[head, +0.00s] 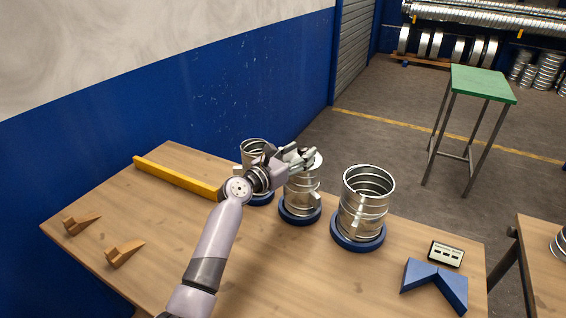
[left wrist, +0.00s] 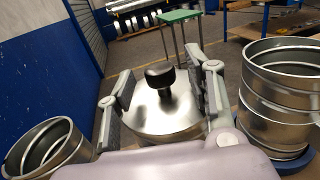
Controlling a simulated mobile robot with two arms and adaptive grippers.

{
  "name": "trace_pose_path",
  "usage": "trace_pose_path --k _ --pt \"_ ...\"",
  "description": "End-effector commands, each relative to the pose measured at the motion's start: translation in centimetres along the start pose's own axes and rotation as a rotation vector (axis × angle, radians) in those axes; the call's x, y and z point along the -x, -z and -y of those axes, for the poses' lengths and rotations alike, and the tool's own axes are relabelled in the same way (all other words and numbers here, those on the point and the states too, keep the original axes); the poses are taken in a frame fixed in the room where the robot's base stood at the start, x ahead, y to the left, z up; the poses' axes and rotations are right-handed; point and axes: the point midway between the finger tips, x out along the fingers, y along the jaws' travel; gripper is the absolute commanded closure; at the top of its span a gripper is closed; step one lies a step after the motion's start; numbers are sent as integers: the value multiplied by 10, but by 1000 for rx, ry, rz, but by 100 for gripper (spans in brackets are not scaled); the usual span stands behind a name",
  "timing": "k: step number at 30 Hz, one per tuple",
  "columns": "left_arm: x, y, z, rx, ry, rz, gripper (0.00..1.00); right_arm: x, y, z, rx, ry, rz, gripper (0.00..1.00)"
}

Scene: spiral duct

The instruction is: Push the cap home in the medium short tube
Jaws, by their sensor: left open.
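The middle tube (head: 302,192) is shiny spiral metal and stands upright in a blue ring (head: 300,216) on the wooden table. A metal cap (left wrist: 140,118) with a black knob (left wrist: 160,77) lies over its top end in the left wrist view. My left gripper (head: 308,156) is at the top of this tube. In the left wrist view its fingers (left wrist: 166,88) are open, one on each side of the cap and knob. I cannot tell whether they touch the cap. The cap's lower edge is hidden, so its seating is unclear. My right gripper is not in view.
An open tube (head: 367,205) stands close on the right and another open tube (head: 254,147) on the left. A yellow bar (head: 175,178), wooden wedges (head: 123,253), blue angled block (head: 436,281) and small panel (head: 446,254) lie on the table (head: 200,165). A green-topped stand (head: 483,84) is beyond.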

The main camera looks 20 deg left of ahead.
Motion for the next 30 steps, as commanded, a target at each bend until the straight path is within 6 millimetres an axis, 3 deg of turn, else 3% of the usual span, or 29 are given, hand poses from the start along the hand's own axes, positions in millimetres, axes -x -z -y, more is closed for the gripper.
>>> trace_pose_path --k 9,15,30 --pt "69 1 0 -2 -3 -2 52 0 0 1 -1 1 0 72" --pt "95 1 -1 -1 -3 -1 52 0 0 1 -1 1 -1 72" --pt "101 0 0 -1 -2 -1 52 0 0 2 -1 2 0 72"
